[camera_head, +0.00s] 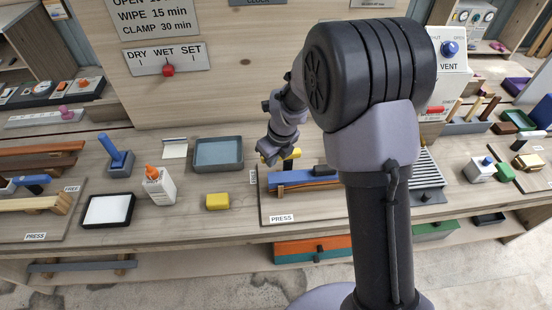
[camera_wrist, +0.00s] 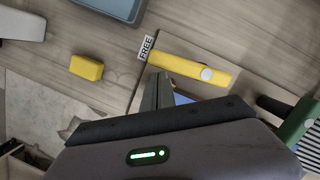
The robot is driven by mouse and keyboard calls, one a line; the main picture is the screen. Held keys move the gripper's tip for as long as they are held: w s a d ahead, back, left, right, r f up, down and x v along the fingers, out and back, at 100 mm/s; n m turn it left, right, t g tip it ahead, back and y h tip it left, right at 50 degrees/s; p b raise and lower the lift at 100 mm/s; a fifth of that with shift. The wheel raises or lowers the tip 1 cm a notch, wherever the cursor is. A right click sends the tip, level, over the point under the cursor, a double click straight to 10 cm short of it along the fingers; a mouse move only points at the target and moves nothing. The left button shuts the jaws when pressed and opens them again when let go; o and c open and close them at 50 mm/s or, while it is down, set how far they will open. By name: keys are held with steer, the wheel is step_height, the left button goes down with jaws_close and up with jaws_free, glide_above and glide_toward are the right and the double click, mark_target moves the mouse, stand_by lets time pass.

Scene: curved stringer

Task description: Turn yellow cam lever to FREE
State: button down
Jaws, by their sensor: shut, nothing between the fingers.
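The yellow cam lever (camera_wrist: 182,66) lies on a wooden board in the wrist view, with a round pale pivot (camera_wrist: 207,74) near its right end. Its left end is close beside the FREE label (camera_wrist: 147,47). My gripper (camera_wrist: 158,82) is shut and empty, its fingers just below the lever's left part; I cannot tell if they touch it. In the head view the lever (camera_head: 293,154) is partly hidden by my gripper (camera_head: 268,156). A blue bar (camera_head: 300,178) lies in front of it, and the PRESS label (camera_head: 281,218) is at the board's front edge.
A yellow block (camera_head: 217,201) and a grey-blue tray (camera_head: 218,152) sit left of the board. A glue bottle (camera_head: 159,187) stands farther left. A black ridged rack (camera_head: 428,175) is to the right, partly behind my arm. Bare bench lies around the yellow block.

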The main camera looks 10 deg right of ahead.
steer(key=shift+w+a, duration=0.25)
steer(key=shift+w, duration=0.1)
steer(key=shift+p, duration=0.3)
steer(key=shift+w+r, duration=0.15)
